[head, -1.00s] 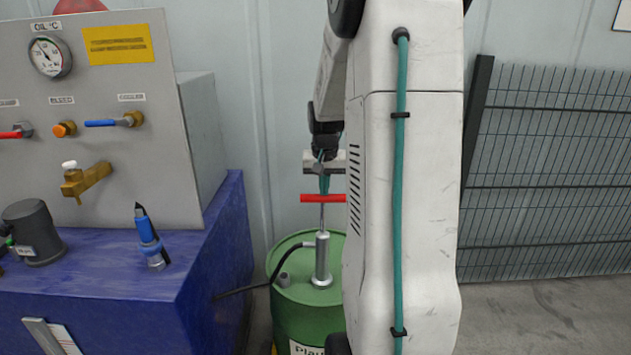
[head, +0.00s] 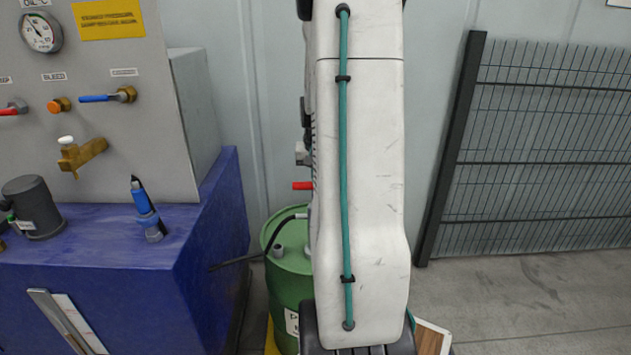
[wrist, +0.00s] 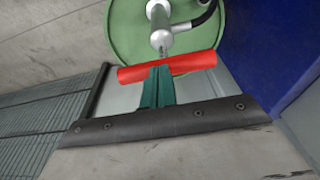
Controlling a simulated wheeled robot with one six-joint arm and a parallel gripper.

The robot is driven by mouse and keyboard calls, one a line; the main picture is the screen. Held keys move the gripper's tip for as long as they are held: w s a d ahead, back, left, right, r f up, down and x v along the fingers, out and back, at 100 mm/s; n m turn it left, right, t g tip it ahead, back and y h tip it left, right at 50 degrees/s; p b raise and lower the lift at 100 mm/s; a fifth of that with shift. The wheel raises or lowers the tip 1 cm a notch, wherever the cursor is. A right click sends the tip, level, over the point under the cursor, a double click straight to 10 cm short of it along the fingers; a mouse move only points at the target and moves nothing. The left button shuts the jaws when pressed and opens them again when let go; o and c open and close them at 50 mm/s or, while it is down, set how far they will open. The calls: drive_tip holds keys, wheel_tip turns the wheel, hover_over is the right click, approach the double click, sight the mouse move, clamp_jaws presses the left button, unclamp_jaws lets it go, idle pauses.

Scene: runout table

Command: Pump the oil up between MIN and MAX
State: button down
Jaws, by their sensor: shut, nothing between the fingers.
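The red pump handle (wrist: 168,67) runs crosswise on a thin rod above the silver pump body (wrist: 180,40). The pump stands on the green drum (head: 290,295), with a black hose from its side. In the head view the handle's left end (head: 302,186) shows beside my arm, which hides the rest of the pump. My gripper (wrist: 158,72) has its teal fingers shut and empty, with their tips at the middle of the handle. I cannot tell whether they touch it. No MIN or MAX marks are readable.
The grey panel left carries an OIL °C dial (head: 41,33), valves and a brass tap (head: 82,153). The blue cabinet (head: 110,265) stands close left of the drum. A dark mesh fence (head: 550,150) stands right, with bare floor before it.

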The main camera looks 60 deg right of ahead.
wheel_tip(320, 180, up, 12)
drive_tip(key=a, duration=0.2)
drive_tip(key=shift+s, duration=0.45)
idle(0.4)
idle(0.8)
